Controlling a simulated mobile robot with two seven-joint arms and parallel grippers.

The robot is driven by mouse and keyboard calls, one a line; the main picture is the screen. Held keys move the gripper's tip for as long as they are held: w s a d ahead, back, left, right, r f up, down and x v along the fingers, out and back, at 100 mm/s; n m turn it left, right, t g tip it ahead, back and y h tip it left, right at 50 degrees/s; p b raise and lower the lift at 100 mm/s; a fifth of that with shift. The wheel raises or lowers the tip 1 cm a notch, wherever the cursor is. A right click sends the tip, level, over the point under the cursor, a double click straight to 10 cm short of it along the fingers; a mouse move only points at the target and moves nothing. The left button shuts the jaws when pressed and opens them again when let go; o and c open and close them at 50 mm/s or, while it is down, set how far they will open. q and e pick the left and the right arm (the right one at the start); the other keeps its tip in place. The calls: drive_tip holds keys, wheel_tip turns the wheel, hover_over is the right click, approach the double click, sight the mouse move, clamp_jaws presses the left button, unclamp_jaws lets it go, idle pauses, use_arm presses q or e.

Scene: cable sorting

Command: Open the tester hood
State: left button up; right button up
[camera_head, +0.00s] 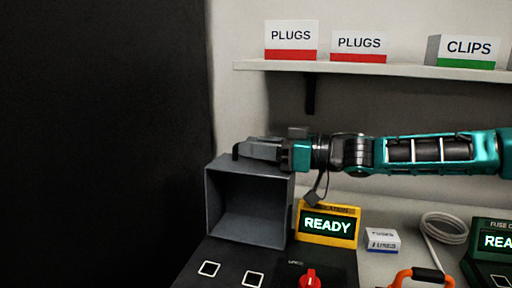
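The tester hood is a grey box-shaped cover (211,205) at the left end of the black tester panel (228,264). Its hollow inside faces me, so it stands tipped up with its top edge high. My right arm comes in from the right, and my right gripper (250,150) lies at the hood's upper edge, fingers pointing left. It seems to touch or nearly touch that edge. Whether its fingers are apart or closed on the edge cannot be made out. My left gripper is not in view.
A yellow display reading READY (327,226) stands right of the hood. A red knob (310,279), small fuse box (382,240), orange handle (420,275), coiled white cable (446,229) and dark green unit (489,250) lie rightward. A shelf (370,68) with labelled boxes runs above my arm.

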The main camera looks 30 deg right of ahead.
sight(251, 168)
drive_tip(key=c, duration=0.4)
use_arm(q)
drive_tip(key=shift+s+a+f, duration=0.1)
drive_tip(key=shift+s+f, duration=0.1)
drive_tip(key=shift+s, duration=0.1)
use_arm(e)
clamp_jaws()
drive_tip(key=shift+s+a+r+n+p, duration=0.15)
drive_tip(key=shift+a+r+n+p, duration=0.05)
drive_tip(key=shift+a+n+p, duration=0.1)
drive_tip(key=shift+s+a+r+n+p, duration=0.25)
drive_tip(key=shift+s+a+n+p, duration=0.15)
drive_tip(key=shift+s+a, duration=0.15)
drive_tip(key=shift+s+a+r+n+p, duration=0.2)
drive_tip(key=shift+s+a+n+p, duration=0.1)
drive_tip(key=shift+s+a+n, duration=0.2)
drive_tip(key=shift+s+a+f, duration=0.1)
drive_tip(key=shift+a, duration=0.1)
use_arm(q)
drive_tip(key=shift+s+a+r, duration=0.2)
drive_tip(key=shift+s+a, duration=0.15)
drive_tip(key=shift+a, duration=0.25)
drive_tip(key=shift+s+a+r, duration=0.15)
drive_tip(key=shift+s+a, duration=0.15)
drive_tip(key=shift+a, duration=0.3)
